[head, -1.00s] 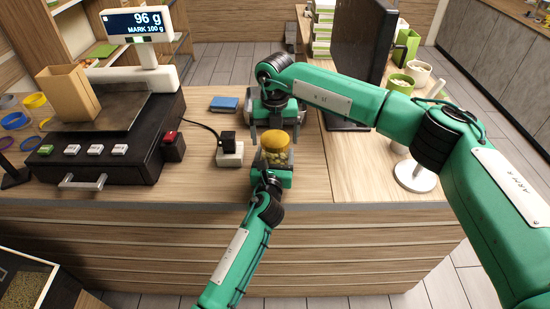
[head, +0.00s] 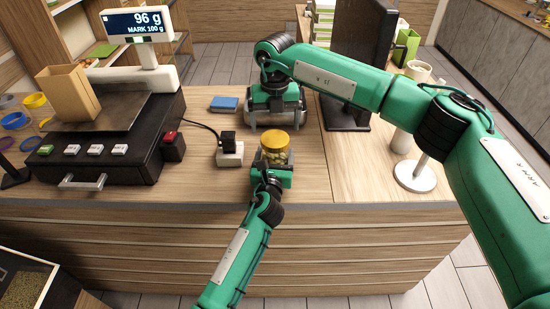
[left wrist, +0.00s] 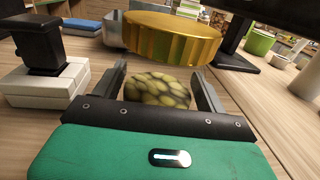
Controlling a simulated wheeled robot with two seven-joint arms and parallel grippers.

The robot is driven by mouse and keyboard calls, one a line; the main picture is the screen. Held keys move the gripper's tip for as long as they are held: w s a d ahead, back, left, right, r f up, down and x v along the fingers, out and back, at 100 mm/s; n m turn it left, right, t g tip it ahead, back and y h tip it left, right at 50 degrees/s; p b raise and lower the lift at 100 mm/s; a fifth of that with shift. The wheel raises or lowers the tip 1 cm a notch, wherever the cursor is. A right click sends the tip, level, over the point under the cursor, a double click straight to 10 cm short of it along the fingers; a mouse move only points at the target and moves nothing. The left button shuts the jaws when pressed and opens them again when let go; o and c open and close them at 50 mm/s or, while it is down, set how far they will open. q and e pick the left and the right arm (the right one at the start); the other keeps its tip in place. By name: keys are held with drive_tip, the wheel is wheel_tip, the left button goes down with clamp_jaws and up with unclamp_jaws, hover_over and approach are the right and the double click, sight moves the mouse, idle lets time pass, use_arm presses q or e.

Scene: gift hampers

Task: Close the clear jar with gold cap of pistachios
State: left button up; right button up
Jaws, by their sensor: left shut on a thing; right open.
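The clear jar of pistachios (head: 276,157) stands at the counter's front edge, its gold cap (head: 275,140) on top. My left gripper (head: 272,170) is shut around the jar's body from the front. In the left wrist view the pistachios (left wrist: 158,91) show between the two fingers, and the gold cap (left wrist: 173,40) sits above them, looking slightly tilted and offset to the right. I cannot tell whether it is seated. My right gripper (head: 276,114) is open and empty, just behind the cap and apart from it. The jar's rim is hidden under the cap.
A black scale (head: 110,135) with a paper bag (head: 68,94) fills the left. A small black-and-white device (head: 229,150) stands left of the jar. A blue box (head: 224,104) lies behind it. A monitor (head: 361,55) and a white stand (head: 415,176) are at right.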

sight(275, 138)
drive_tip(key=n, duration=0.2)
drive_tip(key=r+n, duration=0.1)
drive_tip(key=n, duration=0.1)
drive_tip(key=r+n, duration=0.1)
drive_tip(key=n, duration=0.1)
drive_tip(key=shift+n, duration=0.3)
drive_tip(key=n, duration=0.3)
drive_tip(key=r+n, duration=0.1)
drive_tip(key=n, duration=0.2)
drive_tip(key=shift+r, duration=0.2)
drive_tip(key=shift+f, duration=0.1)
drive_tip(key=shift+f, duration=3.9)
drive_tip(key=shift+c, duration=0.4)
drive_tip(key=c, duration=0.9)
drive_tip(key=o, duration=1.1)
drive_tip(key=shift+o, duration=0.2)
drive_tip(key=shift+r, duration=0.1)
